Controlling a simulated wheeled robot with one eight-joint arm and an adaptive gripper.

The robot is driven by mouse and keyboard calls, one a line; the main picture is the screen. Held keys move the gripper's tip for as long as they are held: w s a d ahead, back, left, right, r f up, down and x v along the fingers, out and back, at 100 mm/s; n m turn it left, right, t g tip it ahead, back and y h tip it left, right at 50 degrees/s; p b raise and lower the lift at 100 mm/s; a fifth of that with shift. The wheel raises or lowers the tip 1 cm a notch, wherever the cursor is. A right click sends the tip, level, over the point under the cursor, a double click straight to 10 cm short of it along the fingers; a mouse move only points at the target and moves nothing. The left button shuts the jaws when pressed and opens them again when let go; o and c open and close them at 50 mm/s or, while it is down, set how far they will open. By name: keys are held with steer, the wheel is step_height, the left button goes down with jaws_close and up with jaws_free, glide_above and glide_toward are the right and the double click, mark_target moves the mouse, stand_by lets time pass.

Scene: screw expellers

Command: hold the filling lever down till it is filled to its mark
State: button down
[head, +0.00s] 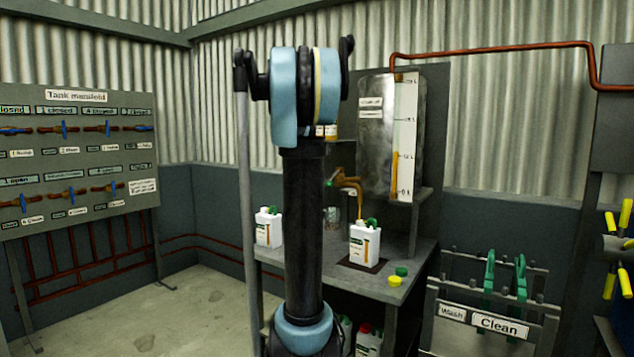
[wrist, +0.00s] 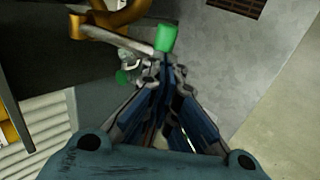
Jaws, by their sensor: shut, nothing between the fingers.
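A steel tank (head: 376,130) with a sight gauge (head: 405,150) stands on the bench, its amber column near the 12 L mark. A brass tap (head: 346,181) below it pours a thin amber stream into a white jug (head: 358,250) on a dark mat. The jug's front has an amber strip; its mark is too small to read. In the wrist view, the grey filling lever with a green end (wrist: 166,38) runs from the brass tap body (wrist: 115,15). My gripper (wrist: 165,72) is shut and empty, its tips close at the green end; contact is unclear. My arm hides it in the head view.
Another white jug (head: 268,228) stands at the bench's left. Yellow and green caps (head: 397,277) lie near the bench's front edge. A valve board (head: 80,150) stands left; a Wash/Clean rack (head: 495,300) stands right. Floor at left is clear.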

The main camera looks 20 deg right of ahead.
stand_by(0.3)
steer(key=v, duration=1.4)
steer(key=shift+w+d+r, duration=0.15)
steer(key=shift+w+d, duration=0.05)
steer(key=shift+w, duration=0.05)
steer(key=s+a+f+m+g+y, duration=0.1)
steer(key=s+a+f+m+y, duration=0.1)
steer(key=s+a+f, duration=0.4)
steer(key=s+a+f+m+g+y, duration=0.1)
steer(key=s+a+f, duration=0.5)
steer(key=s+f, duration=1.1)
steer(key=s+a+f+m+y, duration=0.3)
steer(key=s+a+f, duration=0.3)
steer(key=s+f, duration=0.6)
step_height(320, 180, down, 5)
steer(key=shift+s+a+f+m+g+y, duration=0.25)
steer(key=shift+a+m+g+y, duration=0.15)
steer(key=shift+m, duration=0.1)
steer(key=shift+w+f, duration=0.2)
steer(key=shift+w, duration=0.25)
